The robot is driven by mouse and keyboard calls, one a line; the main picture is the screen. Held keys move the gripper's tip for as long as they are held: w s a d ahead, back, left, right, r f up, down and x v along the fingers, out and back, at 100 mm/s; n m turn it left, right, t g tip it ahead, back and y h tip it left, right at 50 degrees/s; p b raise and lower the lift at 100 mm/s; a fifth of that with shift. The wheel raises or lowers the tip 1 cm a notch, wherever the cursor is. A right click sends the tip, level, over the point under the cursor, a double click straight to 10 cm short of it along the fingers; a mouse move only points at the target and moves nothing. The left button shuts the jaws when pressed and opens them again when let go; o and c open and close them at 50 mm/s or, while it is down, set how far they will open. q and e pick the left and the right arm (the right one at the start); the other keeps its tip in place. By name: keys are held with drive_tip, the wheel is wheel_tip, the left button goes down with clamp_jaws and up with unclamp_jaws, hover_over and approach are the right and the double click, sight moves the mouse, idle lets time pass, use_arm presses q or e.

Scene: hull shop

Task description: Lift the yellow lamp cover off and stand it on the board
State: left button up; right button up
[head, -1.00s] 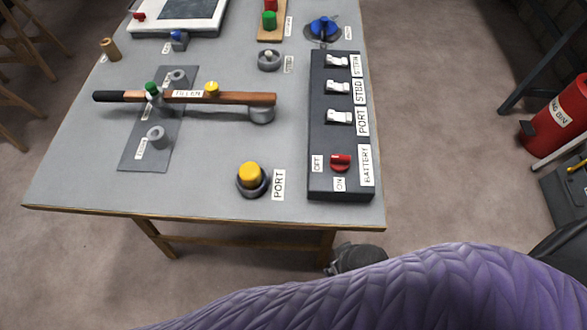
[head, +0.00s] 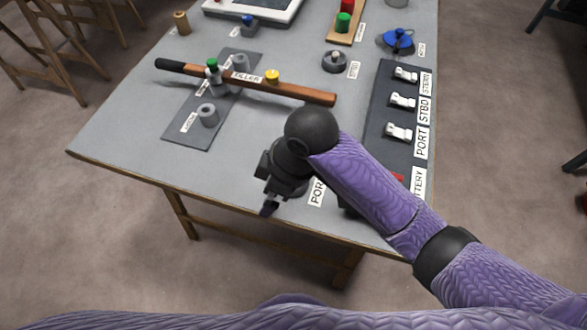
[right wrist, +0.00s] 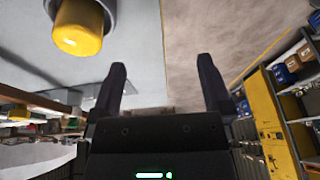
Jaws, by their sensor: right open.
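The yellow lamp cover (right wrist: 80,28) shows at the upper left of the right wrist view, seated on its grey base (right wrist: 112,8). In the head view my right arm hides it beside the PORT label (head: 317,191). My right gripper (head: 269,208) is over the table's front edge; in the right wrist view its two fingers (right wrist: 161,88) are apart and empty, with the cover left of them, not between them. The wooden board (head: 343,32) stands at the far side of the table, with a green cover (head: 343,22) and a red cover (head: 347,5) on it. My left gripper is not in view.
The tiller bar (head: 305,95) lies across the table behind my gripper. A dark switch panel (head: 378,125) is to the right, partly behind my arm. The STBD lamp base (head: 335,61) and a blue-knobbed fitting (head: 398,41) stand farther back.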

drive_tip(key=w+d+r+n+h, duration=0.1)
drive_tip(key=w, duration=0.1)
drive_tip(key=w+r+n+h, duration=0.1)
drive_tip(key=w+r, duration=0.1)
drive_tip(key=w+d+r+n+h, duration=0.1)
drive_tip(key=w, duration=0.1)
drive_tip(key=shift+d+r+h, duration=0.15)
drive_tip(key=shift+d+h, duration=0.15)
drive_tip(key=shift+w+d, duration=0.2)
wheel_tip(320, 180, down, 4)
drive_tip(key=shift+f+b, duration=0.25)
drive_tip(key=shift+b, duration=0.85)
drive_tip(key=f+b, duration=0.1)
drive_tip(key=f, duration=0.2)
drive_tip(key=f+b, duration=0.1)
drive_tip(key=f, duration=0.1)
drive_tip(key=shift+w+f+b, duration=0.15)
drive_tip(key=shift+w+b, duration=0.1)
drive_tip(key=shift+b, duration=0.05)
drive_tip(key=shift+r, duration=0.2)
drive_tip(key=shift+c, duration=1.2)
drive_tip(key=c, duration=1)
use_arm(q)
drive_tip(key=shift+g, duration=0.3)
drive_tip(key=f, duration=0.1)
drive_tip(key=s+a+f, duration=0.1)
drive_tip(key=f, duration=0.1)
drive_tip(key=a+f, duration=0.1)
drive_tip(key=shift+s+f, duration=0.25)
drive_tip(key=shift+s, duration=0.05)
